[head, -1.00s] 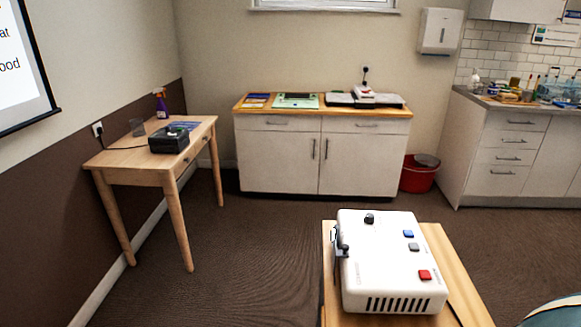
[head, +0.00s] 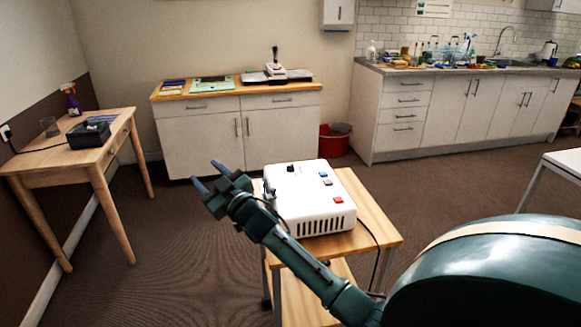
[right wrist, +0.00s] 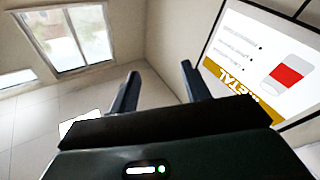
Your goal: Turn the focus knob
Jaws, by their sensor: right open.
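The white box-shaped device (head: 305,222) sits on a small wooden-topped trolley. A black knob (head: 290,168) stands on its top near the back left corner; I cannot tell whether this is the focus knob. Another dark part on the box's left side is mostly hidden by my right arm. My right gripper (head: 207,176) is open and empty, left of the box and apart from it, its fingers pointing up and left. The right wrist view shows its two fingers (right wrist: 160,75) spread with nothing between them. My left gripper is not in view.
Blue, grey and red buttons (head: 338,199) sit on the box's right side. The trolley top (head: 372,222) has bare wood to the right, with a cable over its edge. A wooden table (head: 60,142) stands left, a cabinet (head: 205,125) behind. The floor between is clear.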

